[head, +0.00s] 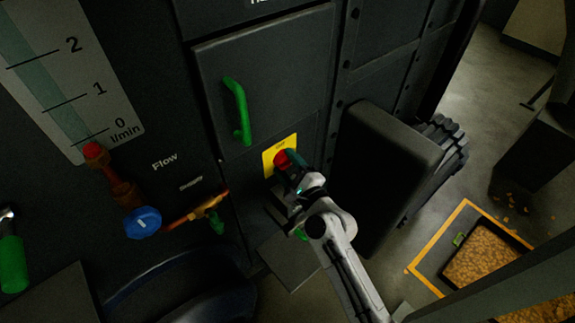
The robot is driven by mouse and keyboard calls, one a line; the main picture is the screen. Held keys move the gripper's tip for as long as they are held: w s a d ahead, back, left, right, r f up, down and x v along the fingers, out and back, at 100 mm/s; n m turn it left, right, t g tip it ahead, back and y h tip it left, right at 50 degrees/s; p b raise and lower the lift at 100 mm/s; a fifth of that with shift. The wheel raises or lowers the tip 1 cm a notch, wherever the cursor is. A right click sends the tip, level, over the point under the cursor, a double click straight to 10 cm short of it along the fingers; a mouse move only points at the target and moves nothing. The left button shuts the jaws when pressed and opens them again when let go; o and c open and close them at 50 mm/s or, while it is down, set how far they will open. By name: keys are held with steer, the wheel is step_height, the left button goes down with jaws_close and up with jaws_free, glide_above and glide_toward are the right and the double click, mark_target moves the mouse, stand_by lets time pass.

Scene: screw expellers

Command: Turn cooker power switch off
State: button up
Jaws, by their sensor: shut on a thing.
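The cooker power switch shows as a red knob (281,158) on a yellow plate (268,160), low on the dark cabinet front. My gripper (288,166) is at the red knob and shut on it. The gripper and wrist cover the lower right part of the knob and plate. The knob's exact turn position cannot be told. Any markings on the plate are too small to read.
A green door handle (238,110) is above the switch. A black box (382,165) juts out to the right of my wrist. A blue valve knob (143,222) and copper pipe are at left. A tray of orange-brown pieces (480,257) lies at lower right.

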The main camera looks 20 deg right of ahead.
steer(key=shift+f, duration=0.15)
steer(key=n+b, duration=0.4)
steer(key=b, duration=0.1)
steer(key=shift+f+t, duration=0.3)
steer(key=shift+f, duration=0.05)
steer(key=n+b, duration=0.5)
steer(key=b, duration=0.1)
steer(key=shift+f+y, duration=0.15)
steer(key=shift+y, duration=0.25)
steer(key=n+b, duration=0.3)
steer(key=b, duration=0.1)
steer(key=n+y+b, duration=0.1)
steer(key=n+b, duration=0.2)
steer(key=shift+d+t+b, duration=0.15)
steer(key=shift+t+b, duration=0.15)
steer(key=shift+b, duration=0.05)
steer(key=n+y+b, duration=0.1)
steer(key=n+b, duration=0.3)
steer(key=shift+w+d, duration=0.1)
steer(key=shift+r+n, duration=0.2)
steer(key=shift+n, duration=0.1)
steer(key=o, duration=1)
steer(key=shift+o, duration=0.2)
